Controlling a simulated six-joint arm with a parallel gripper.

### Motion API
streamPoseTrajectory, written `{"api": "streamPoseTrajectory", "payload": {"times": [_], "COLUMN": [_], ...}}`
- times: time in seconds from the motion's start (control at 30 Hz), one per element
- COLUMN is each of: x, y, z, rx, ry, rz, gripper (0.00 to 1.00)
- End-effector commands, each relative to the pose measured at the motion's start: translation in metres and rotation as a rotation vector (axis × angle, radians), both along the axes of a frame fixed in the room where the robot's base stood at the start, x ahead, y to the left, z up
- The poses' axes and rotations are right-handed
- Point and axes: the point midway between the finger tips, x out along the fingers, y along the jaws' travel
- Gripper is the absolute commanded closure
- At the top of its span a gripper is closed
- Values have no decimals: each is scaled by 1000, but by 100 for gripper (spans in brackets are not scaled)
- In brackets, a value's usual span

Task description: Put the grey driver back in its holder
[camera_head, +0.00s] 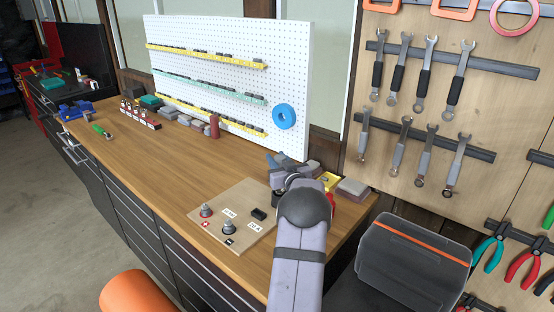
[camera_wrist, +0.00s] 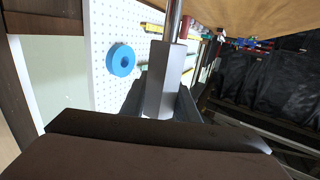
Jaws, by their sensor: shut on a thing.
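The grey driver (camera_wrist: 165,75) is between the jaws of my gripper (camera_wrist: 163,104) in the wrist view. My gripper is shut on its grey handle, and the metal shaft runs out past the top edge of that view. In the head view my gripper (camera_head: 283,170) is above the right end of the wooden bench, in front of the white pegboard. There I cannot tell the driver apart from the gripper and arm. I cannot pick out its holder with certainty; my arm covers part of the bench.
A wooden board (camera_head: 217,229) with knobs and a black block lies left of my arm. The pegboard (camera_head: 290,75) rises behind. The bench middle (camera_head: 165,160) is clear.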

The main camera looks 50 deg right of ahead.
Motion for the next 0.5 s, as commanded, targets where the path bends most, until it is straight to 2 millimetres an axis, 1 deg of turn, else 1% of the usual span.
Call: {"api": "streamPoseTrajectory", "payload": {"times": [0.5], "x": [0], "y": [0], "z": [-11], "rx": [-2], "ry": [-3], "rz": [0], "gripper": [100]}}
